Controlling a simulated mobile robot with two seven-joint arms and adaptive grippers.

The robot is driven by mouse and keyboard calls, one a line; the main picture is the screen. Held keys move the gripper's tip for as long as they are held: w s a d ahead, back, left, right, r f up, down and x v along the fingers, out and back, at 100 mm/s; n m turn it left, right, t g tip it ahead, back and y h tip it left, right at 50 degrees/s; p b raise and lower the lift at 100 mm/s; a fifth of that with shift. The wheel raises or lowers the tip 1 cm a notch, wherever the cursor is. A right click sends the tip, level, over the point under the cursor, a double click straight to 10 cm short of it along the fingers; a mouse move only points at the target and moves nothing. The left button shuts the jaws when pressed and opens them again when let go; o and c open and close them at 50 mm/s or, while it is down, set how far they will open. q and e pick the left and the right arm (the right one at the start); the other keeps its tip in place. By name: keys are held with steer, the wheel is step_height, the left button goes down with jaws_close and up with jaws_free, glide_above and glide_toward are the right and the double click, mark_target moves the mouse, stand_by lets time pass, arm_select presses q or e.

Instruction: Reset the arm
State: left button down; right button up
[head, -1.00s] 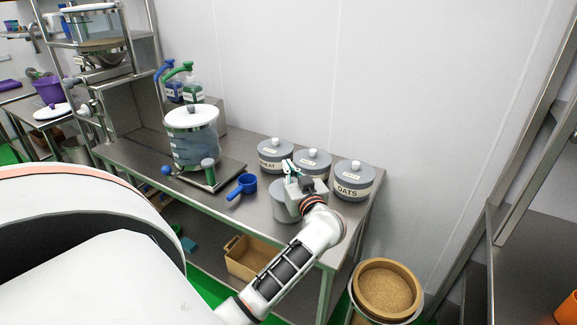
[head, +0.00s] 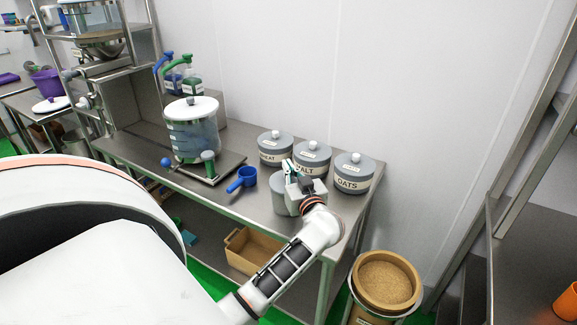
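My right gripper is not in view.
The wheat jar (head: 275,149) and oats jar (head: 353,173) stand at the back. A blue scoop (head: 243,179) lies left of the gripper. A white-lidded clear tank (head: 192,133) stands further left. A grain-filled bin (head: 386,283) stands on the floor right of the table.

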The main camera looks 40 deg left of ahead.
arm_select(q)
steer(key=shift+f, duration=0.3)
steer(key=shift+r+p, duration=0.4)
steer(key=shift+r, duration=3.15)
